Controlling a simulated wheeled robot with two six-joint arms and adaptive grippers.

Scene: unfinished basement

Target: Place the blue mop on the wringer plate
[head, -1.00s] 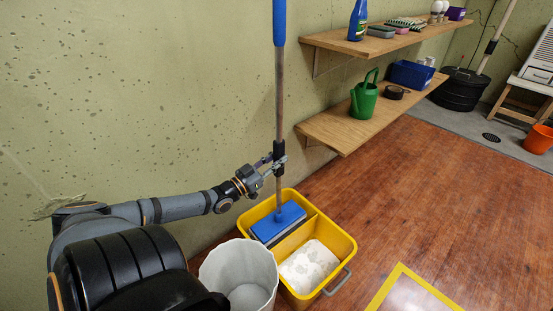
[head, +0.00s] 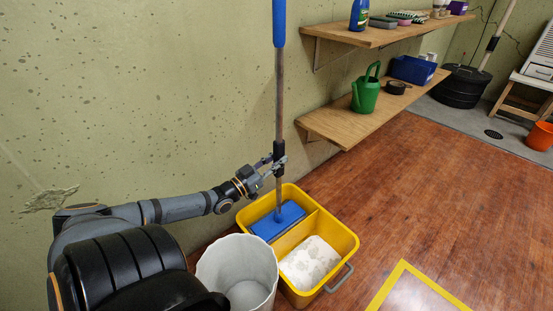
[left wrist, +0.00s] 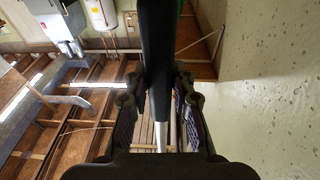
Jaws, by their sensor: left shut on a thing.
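The blue mop (head: 277,221) stands nearly upright, its flat blue head low inside the left compartment of a yellow two-part bucket (head: 340,220). Its pole has a blue upper grip and a black collar. My left gripper (head: 277,163) is shut on the pole at the collar, above the bucket. In the left wrist view the dark pole (left wrist: 157,60) runs between the fingers (left wrist: 160,110). The right compartment holds a pale, grey-spotted surface (head: 311,262); I cannot tell whether it is the wringer plate. What lies under the mop head is hidden. My right gripper is not in view.
A white bin (head: 240,272) stands close in front of the bucket. A yellow-framed panel (head: 418,290) lies on the floor at right. Wall shelves (head: 345,125) hold a green watering can (head: 366,96) and other items.

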